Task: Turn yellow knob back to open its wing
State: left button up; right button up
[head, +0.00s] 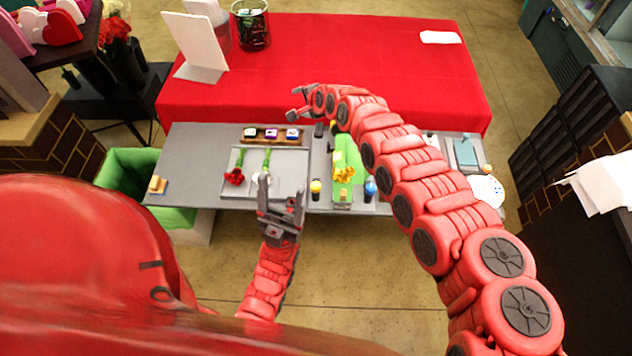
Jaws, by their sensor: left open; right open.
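A yellow knob (316,186) on a dark post stands at the front of the grey table, left of a green sheet (343,150). The sheet lies on a narrow grey fixture with a yellow bow (344,173) on it; which part is the knob's wing I cannot tell. A blue knob (370,187) stands right of the fixture. My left gripper (283,186) is open and empty, just left of the yellow knob and apart from it. My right gripper (297,103) is open above the table's back edge. Its arm hides part of the fixture's right side.
A grey tray (290,159) left of the fixture holds a red flower (234,176) and a white one. A wooden rack (270,136) with small blocks stands behind it. A red-covered table (330,60) lies beyond. A green bin (125,170) is at left.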

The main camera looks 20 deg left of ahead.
jog(key=s+d+g+h, duration=0.2)
jog(key=s+g+h, duration=0.15)
jog(key=s, duration=0.45)
jog(key=m+g+h, duration=0.2)
jog(key=h, duration=0.2)
send_near(316, 185)
jog(key=b, duration=0.4)
jog(key=f+b, duration=0.1)
jog(key=b, duration=0.3)
jog(key=shift+d+f+g+y, duration=0.25)
jog(key=shift+f, duration=0.05)
jog(key=f+p, duration=0.1)
jog(key=f, duration=0.1)
jog(key=f+p, duration=0.1)
jog(key=f, duration=0.2)
jog(key=shift+w+a+f, duration=0.1)
jog(key=shift+w+f, duration=0.1)
jog(key=shift+f, duration=0.05)
jog(key=shift+w+f, duration=0.1)
jog(key=shift+f, duration=0.8)
grip_shut()
